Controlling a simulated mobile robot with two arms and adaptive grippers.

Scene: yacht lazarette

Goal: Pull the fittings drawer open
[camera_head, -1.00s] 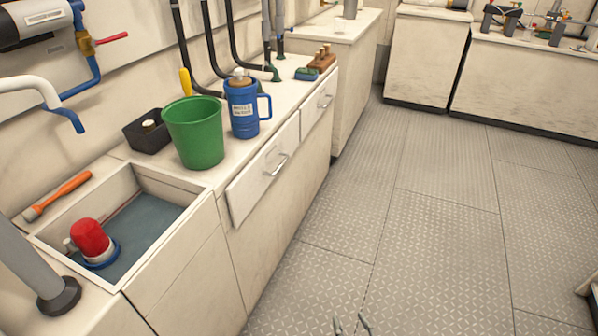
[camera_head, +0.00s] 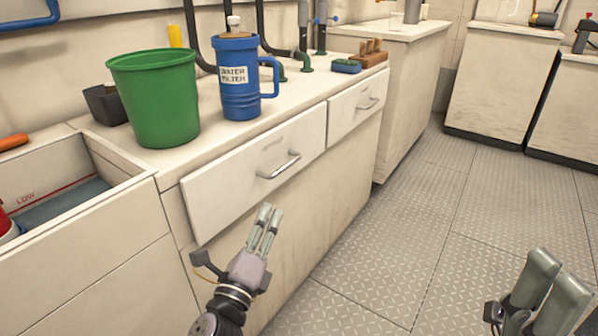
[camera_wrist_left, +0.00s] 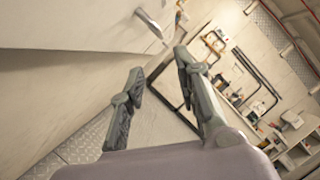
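Two pale drawer fronts sit side by side under the counter top, and both look shut. The nearer, wider drawer (camera_head: 225,185) has a metal bar handle (camera_head: 278,165). The farther drawer (camera_head: 350,112) has a similar handle (camera_head: 367,103). I see no label telling which holds fittings. My left gripper (camera_head: 272,208) is open and empty, just below and in front of the nearer handle, not touching it. In the left wrist view its fingers are spread, and a handle (camera_wrist_left: 150,22) shows beyond them. My right gripper (camera_head: 560,268) is open and empty over the floor at lower right.
On the counter stand a green bucket (camera_head: 155,100), a blue water filter jug (camera_head: 240,80) and a black box (camera_head: 106,103). An open sink-like bin (camera_head: 125,165) is at left. The diamond-plate floor (camera_head: 400,230) is clear.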

